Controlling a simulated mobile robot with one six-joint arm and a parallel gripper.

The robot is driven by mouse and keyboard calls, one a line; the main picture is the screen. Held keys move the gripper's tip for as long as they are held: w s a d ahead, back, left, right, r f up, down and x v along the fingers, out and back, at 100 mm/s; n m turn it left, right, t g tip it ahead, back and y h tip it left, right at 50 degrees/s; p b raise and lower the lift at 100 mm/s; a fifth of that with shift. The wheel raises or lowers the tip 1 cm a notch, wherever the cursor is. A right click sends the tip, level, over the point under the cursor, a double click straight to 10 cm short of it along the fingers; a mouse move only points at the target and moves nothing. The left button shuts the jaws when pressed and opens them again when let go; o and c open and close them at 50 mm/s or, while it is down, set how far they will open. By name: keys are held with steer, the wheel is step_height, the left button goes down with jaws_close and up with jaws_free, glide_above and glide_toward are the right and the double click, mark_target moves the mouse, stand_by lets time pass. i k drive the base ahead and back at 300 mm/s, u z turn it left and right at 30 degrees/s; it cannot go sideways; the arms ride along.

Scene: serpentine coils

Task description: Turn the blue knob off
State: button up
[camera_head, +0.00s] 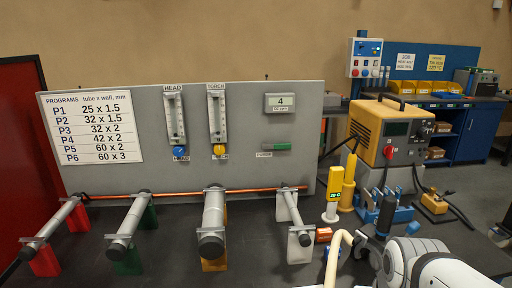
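The blue knob (180,152) sits on the grey panel (325,100) below the left flow meter, whose label reads HEAD. A small label is under the knob, too small to read surely. A yellow knob (220,151) sits below the right meter, labelled TORCH. My white arm shows at the lower right, well to the right of the blue knob and apart from it. Dark parts (374,245) show at its left end; I cannot make out gripper fingers there or whether they are open or shut.
A copper tube (140,194) runs along the panel's foot, over several grey cylinders on coloured blocks on the dark table (185,262). A yellow power unit (385,130), yellow cylinder (348,183) and blue clamp (400,213) stand at right. Space before the blue knob looks clear above the tube.

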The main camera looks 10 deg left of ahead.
mark_target(179, 150)
steer(key=z, duration=1.95)
steer(key=k, duration=1.7)
steer(key=u, duration=2.4)
steer(key=i, duration=1)
steer(key=u, duration=0.05)
